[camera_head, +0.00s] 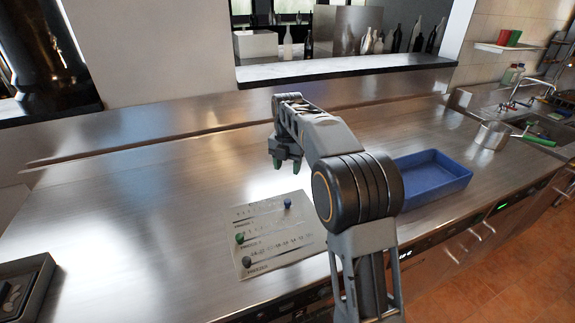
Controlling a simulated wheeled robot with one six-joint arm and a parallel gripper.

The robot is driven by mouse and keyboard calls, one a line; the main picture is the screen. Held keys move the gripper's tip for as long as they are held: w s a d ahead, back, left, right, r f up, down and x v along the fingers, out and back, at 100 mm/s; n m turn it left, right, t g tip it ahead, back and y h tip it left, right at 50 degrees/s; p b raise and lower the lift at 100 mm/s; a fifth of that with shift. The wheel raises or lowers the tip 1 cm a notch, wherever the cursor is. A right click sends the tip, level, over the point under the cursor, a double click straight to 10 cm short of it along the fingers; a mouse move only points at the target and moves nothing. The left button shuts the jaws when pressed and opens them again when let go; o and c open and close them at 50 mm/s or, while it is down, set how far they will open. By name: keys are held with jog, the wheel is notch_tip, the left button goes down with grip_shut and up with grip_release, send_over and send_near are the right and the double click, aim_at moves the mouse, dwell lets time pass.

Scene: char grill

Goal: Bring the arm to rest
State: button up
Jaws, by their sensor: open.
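My arm reaches up and forward from the bottom of the head view, then bends toward the left over the steel counter (150,190). My gripper (287,164) hangs from the arm's end, pointing down. It is open and nothing shows between its fingers. It is above the counter, behind a pale panel sheet with printed scales (290,250). The sheet carries a blue knob (287,204), a green knob (239,238) and a dark knob (247,262). My arm hides part of the counter to the right of the sheet.
A blue tray (440,172) stands right of my arm. A metal pot (492,135) and a sink lie farther right. A dark-edged tray (22,290) is at the lower left. A raised ledge (345,66) with bottles behind it bounds the back.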

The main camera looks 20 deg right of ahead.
jog(key=s+f+m+t, duration=0.3)
jog(key=s+m+t, duration=0.1)
jog(key=s+m, duration=2.2)
jog(key=shift+m, duration=1.2)
